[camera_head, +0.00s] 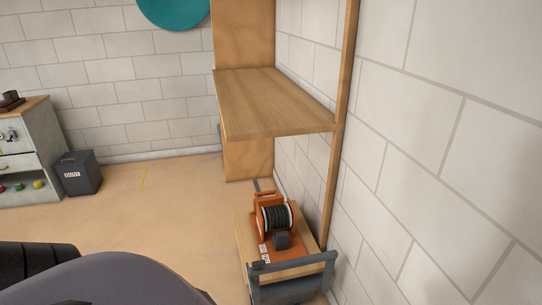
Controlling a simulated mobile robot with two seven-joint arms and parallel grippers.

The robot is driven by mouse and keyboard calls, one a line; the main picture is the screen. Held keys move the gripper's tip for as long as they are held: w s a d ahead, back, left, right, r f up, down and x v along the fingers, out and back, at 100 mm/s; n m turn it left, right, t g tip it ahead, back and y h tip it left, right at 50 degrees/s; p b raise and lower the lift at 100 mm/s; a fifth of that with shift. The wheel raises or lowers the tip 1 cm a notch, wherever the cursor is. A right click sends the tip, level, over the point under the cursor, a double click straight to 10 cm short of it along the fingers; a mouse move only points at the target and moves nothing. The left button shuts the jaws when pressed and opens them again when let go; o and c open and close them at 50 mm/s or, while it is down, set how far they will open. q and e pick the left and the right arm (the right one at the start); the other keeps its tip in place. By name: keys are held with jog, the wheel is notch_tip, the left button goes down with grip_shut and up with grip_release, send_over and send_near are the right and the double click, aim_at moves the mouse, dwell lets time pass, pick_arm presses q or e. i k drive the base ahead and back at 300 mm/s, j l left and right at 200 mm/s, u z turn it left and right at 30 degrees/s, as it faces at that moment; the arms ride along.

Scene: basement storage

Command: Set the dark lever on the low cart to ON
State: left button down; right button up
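The low cart (243,233) stands on the floor against the right wall, with a wooden top and a grey frame (318,259) at its near end. An orange machine (293,249) with a reel of black cable (277,217) sits on it. A dark block (282,240) is on the machine's near side, beside small white labels (264,252). A thin dark bar (257,185) sticks up behind the machine. I cannot tell which dark part is the lever, or its setting. Neither gripper is in view.
A wooden shelf (270,100) overhangs the cart's far side, with an upright post (338,150) at its right. A grey cabinet (35,150) and a dark bin (77,173) stand at the far left. Open floor (170,215) lies left of the cart.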

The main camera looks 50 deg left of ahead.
aim_at(257, 265)
jog(key=u, duration=0.95)
